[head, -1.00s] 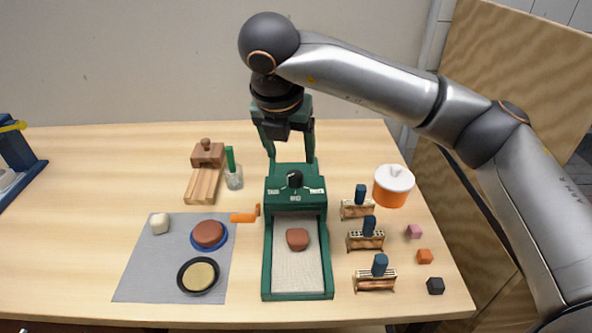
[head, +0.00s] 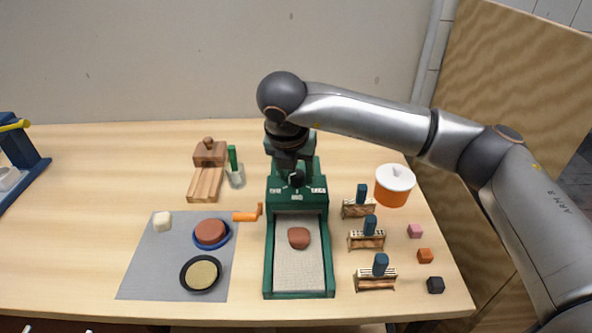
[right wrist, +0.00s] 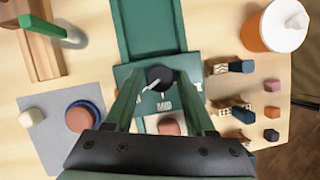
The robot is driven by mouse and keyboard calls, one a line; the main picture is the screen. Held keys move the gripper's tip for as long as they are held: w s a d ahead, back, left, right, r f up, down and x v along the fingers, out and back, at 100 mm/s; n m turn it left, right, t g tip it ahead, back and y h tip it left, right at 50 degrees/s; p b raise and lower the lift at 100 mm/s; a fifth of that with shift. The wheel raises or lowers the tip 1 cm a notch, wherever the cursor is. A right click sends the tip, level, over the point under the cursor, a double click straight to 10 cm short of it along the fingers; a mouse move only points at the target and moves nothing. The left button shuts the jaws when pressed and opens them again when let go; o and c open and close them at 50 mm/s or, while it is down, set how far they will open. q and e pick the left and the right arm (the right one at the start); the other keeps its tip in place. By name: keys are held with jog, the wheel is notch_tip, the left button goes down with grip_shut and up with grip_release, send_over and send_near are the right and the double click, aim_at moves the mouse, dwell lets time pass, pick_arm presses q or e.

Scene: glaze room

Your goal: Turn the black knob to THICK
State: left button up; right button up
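The black knob (head: 296,179) sits on top of the green roller head (head: 283,207) of the press, above the labels; MID is in the middle, and the side labels are too small to read surely. In the right wrist view the knob (right wrist: 160,77) has a white pointer aimed to the lower left, off MID. My right gripper (head: 294,168) is open and points down over the knob. In the right wrist view its green fingers stand on either side of the knob, with gaps showing; I see no clear contact. My left gripper is out of view.
A clay lump (head: 299,238) lies on the press bed. An orange crank (head: 246,215) sticks out left. Several stamps on wooden stands (head: 367,240), an orange pot (head: 392,192) and small cubes stand right. A grey mat (head: 150,275) with discs lies left.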

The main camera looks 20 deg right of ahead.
grip_shut()
dwell(0.3)
